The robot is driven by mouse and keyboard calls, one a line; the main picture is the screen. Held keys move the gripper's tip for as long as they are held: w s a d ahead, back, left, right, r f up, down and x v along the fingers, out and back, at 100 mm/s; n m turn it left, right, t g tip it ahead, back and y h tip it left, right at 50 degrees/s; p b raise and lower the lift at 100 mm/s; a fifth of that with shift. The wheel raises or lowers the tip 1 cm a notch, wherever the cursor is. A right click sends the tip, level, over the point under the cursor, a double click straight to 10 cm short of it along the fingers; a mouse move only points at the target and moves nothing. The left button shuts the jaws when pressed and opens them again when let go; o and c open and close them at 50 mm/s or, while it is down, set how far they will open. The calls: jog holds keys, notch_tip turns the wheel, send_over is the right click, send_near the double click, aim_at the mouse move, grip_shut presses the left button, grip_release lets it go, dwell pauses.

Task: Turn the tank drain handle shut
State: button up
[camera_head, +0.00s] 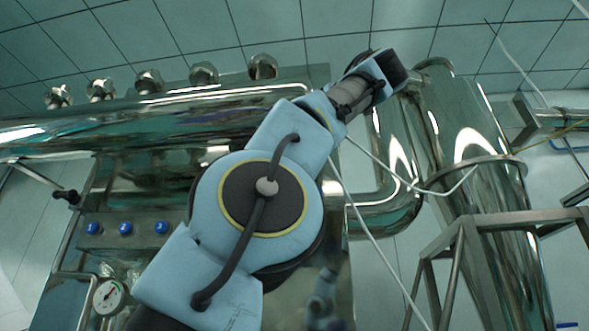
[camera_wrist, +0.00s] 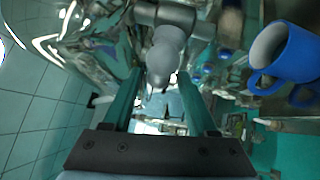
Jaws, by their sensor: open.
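In the wrist view, my gripper (camera_wrist: 158,74) is open, with its two teal fingers spread apart. A grey rounded handle (camera_wrist: 166,50) shows between the fingers at the top, hanging from a horizontal metal bar (camera_wrist: 178,18). It looks like the tank drain handle, but I cannot tell for certain. Whether a finger touches it is unclear. In the head view, my arm crosses the middle and reaches to the upper right. The gripper's fingers and the drain handle cannot be made out there.
Shiny steel pipes (camera_head: 385,215) and a tall steel cylinder (camera_head: 475,150) stand right of my arm. A metal frame (camera_head: 470,235) is in front of the cylinder. A pressure gauge (camera_head: 108,296) is at lower left. A blue mug (camera_wrist: 292,58) shows at the right in the wrist view.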

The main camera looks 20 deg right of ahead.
jog(key=v, duration=0.8)
jog(key=shift+s, duration=0.3)
jog(key=shift+d, duration=0.1)
